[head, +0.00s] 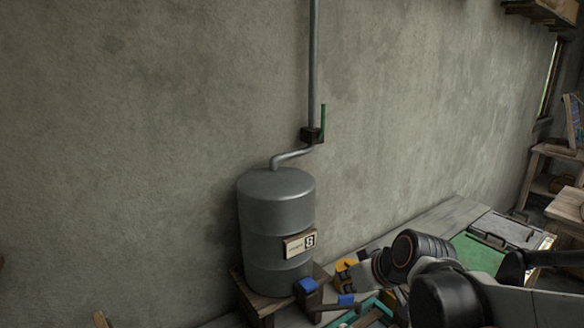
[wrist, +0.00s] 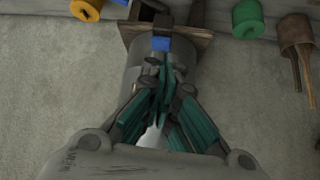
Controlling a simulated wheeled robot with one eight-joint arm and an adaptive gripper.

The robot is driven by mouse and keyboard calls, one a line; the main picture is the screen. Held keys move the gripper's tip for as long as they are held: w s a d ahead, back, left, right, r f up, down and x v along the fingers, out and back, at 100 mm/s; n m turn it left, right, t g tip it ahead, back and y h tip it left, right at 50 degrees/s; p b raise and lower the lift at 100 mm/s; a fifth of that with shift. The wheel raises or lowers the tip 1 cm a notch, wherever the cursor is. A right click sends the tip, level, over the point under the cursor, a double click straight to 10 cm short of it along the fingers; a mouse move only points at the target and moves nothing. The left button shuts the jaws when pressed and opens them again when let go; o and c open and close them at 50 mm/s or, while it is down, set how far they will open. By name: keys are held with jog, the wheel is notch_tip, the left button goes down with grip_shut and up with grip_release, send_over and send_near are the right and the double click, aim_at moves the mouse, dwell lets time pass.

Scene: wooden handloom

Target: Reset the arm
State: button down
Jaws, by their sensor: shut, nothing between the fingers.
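My arm reaches in from the lower right of the head view, and its fingers cannot be made out clearly there. In the wrist view my gripper (wrist: 163,80) has its teal-padded fingers together with nothing between them. Past the fingertips in that view are a grey drum and a blue tap handle (wrist: 175,44), both partly covered by the gripper. In the head view the grey metal drum (head: 275,215) stands upright on a wooden stand (head: 262,306), with a numbered tag (head: 300,245) on its side and a blue-handled tap (head: 306,286) low at its front.
A pipe (head: 314,70) with a green valve lever (head: 323,118) runs down the wall to the drum. A bench with a green mat (head: 478,255) lies at right. The wrist view shows a yellow spool (wrist: 85,10), a green spool (wrist: 247,18) and a brown cup (wrist: 296,32).

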jog(key=s+d+f+m+h+b, duration=0.1)
jog(key=s+d+f+m+b, duration=0.1)
jog(key=s, duration=0.6)
jog(key=s+d+f+m+h+b, duration=0.2)
jog(key=s+d+f+b, duration=0.1)
jog(key=s, duration=0.6)
jog(key=shift+d+m+b, duration=0.4)
jog(key=shift+d+b, duration=0.4)
jog(key=shift+d, duration=0.35)
